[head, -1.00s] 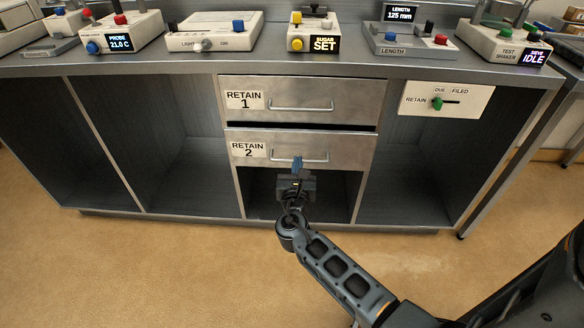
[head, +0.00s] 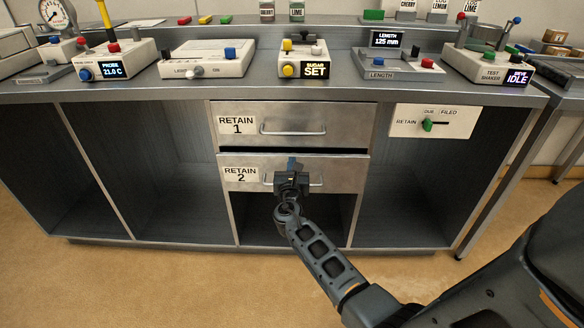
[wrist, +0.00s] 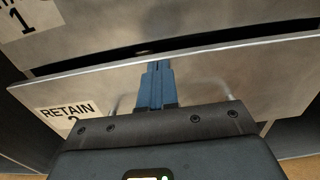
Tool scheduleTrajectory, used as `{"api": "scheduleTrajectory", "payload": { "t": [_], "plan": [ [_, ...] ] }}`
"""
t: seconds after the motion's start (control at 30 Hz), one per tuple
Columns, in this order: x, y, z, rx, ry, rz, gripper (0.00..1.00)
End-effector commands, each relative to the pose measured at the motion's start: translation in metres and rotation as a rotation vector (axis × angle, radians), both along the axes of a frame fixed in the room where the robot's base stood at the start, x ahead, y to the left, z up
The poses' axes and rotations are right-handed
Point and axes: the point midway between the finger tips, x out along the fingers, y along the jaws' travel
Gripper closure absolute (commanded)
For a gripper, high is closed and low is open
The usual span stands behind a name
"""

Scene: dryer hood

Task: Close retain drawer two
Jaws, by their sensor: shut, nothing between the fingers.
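The drawer labelled RETAIN 2 (head: 335,173) has a metal front with a bar handle. It sits below the drawer labelled RETAIN 1 (head: 340,122). In the wrist view the RETAIN 2 front (wrist: 230,75) shows a dark gap above its top edge, so it appears to stand slightly out. My gripper (head: 291,164) is shut and empty, in front of the middle of RETAIN 2. Its blue fingers (wrist: 156,80) point at the front near the top edge, between the ends of the handle. I cannot tell whether they touch it. The gripper body hides the middle of the handle.
Open bays lie left (head: 150,170) and right of the drawers. A RETAIN slider panel (head: 435,121) with a green knob is on the right. The counter (head: 230,88) above holds several control boxes. The floor in front is clear.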

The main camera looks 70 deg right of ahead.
Motion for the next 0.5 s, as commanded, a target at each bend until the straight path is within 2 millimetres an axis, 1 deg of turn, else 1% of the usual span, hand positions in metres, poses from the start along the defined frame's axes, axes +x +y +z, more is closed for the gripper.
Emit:
{"api": "scheduleTrajectory", "payload": {
  "t": [0.07,0.17,0.4,0.5],
  "plan": [
    [0.000,0.000,0.000,0.000,0.000,0.000,1.00],
    [0.002,-0.006,-0.001,-0.001,0.000,-0.001,1.00],
    [0.016,-0.038,-0.002,-0.001,-0.002,-0.001,1.00],
    [0.018,-0.043,0.000,0.000,-0.001,0.000,1.00]
  ]
}}
